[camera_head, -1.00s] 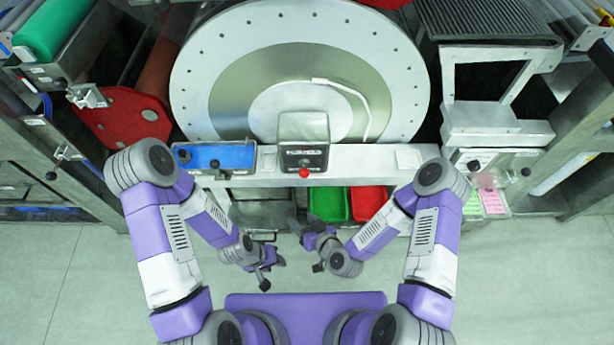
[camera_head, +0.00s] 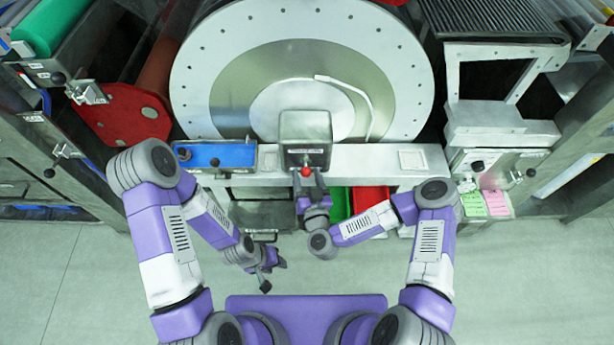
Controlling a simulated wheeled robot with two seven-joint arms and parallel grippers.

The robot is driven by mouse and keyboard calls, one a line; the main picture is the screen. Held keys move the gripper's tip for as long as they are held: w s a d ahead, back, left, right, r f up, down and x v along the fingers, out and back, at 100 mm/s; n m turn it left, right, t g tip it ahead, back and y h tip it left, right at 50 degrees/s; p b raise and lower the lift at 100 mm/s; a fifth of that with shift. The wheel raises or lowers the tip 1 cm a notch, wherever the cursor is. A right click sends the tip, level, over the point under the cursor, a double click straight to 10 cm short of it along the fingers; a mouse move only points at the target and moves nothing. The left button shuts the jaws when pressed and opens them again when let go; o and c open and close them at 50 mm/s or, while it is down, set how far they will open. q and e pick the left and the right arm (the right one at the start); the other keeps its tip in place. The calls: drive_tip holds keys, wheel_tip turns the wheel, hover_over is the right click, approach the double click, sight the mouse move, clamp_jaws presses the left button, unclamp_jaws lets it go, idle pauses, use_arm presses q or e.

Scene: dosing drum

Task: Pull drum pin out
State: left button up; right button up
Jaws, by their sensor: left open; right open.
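The large white and grey drum (camera_head: 300,65) stands at the back centre. In front of it is a grey control box (camera_head: 305,130), and a red round knob, which looks like the drum pin's head (camera_head: 306,172), sticks out below the box. My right gripper (camera_head: 309,182) is open, with its fingers right at the red knob; whether they are around it or touching it I cannot tell. My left gripper (camera_head: 275,277) is open and empty, low over the floor, left of centre and well away from the knob.
A blue tray (camera_head: 215,156) lies on the white ledge left of the box. Below the ledge are a green bin (camera_head: 340,203) and a red bin (camera_head: 370,200), partly behind my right arm. A red plate (camera_head: 125,115) is at the left. The floor (camera_head: 530,280) at the lower right is clear.

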drive_tip(key=shift+w, duration=0.25)
clamp_jaws()
